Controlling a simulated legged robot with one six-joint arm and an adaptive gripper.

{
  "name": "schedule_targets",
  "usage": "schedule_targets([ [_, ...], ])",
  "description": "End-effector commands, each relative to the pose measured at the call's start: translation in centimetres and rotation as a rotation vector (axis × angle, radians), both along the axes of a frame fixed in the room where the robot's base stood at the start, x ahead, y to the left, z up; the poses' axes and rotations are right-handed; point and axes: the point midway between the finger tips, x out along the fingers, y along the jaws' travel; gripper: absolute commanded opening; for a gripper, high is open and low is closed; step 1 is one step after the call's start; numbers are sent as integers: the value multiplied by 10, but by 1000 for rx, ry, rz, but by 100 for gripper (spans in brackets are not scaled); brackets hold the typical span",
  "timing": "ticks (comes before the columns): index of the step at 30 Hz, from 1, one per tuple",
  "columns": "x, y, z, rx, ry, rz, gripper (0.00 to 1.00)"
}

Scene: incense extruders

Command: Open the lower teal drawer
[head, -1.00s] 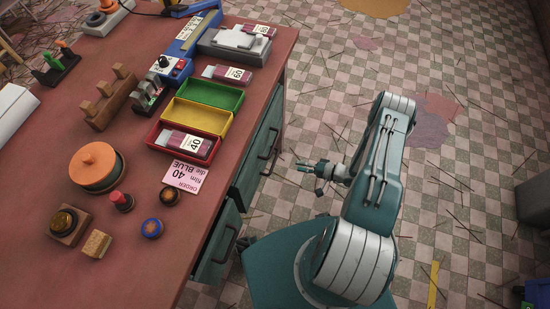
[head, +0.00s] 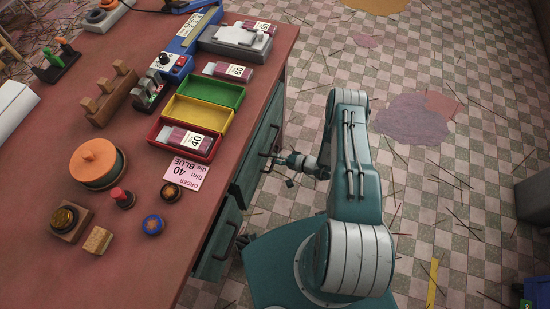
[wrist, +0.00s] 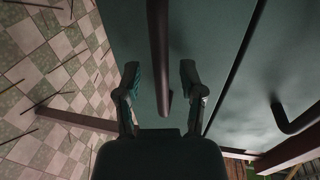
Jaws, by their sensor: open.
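In the wrist view a teal drawer front (wrist: 215,50) fills the middle, on the side nearer the floor. Its dark bar handle (wrist: 158,40) runs between the two fingers of my gripper (wrist: 160,75). The fingers are open, one on each side of the bar, with gaps showing on both sides. A seam parts this front from another teal front (wrist: 285,65) with its own dark handle (wrist: 295,122). In the head view my gripper (head: 275,162) is beside the desk's teal fronts, near a dark handle. The fronts look shut; their lower parts are hidden there.
The red-brown desk top (head: 60,140) overhangs the fronts and holds trays, boxes and an orange-lidded pot (head: 97,160). A nearer teal front has its own handle (head: 222,240). The tiled floor (head: 440,180), strewn with thin sticks, is mostly free to the right.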

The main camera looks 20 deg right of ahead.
Motion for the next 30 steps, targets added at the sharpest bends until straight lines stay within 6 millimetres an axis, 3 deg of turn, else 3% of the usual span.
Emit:
schedule_targets([
  [3,0,0,0,0,0,0,51],
  [6,0,0,0,0,0,0,7],
  [7,0,0,0,0,0,0,0],
  [20,-7,-11,-1,-2,4,-2,0],
  [26,-30,-43,-2,-4,5,-7,0],
  [30,-54,-76,-2,-3,4,-12,0],
])
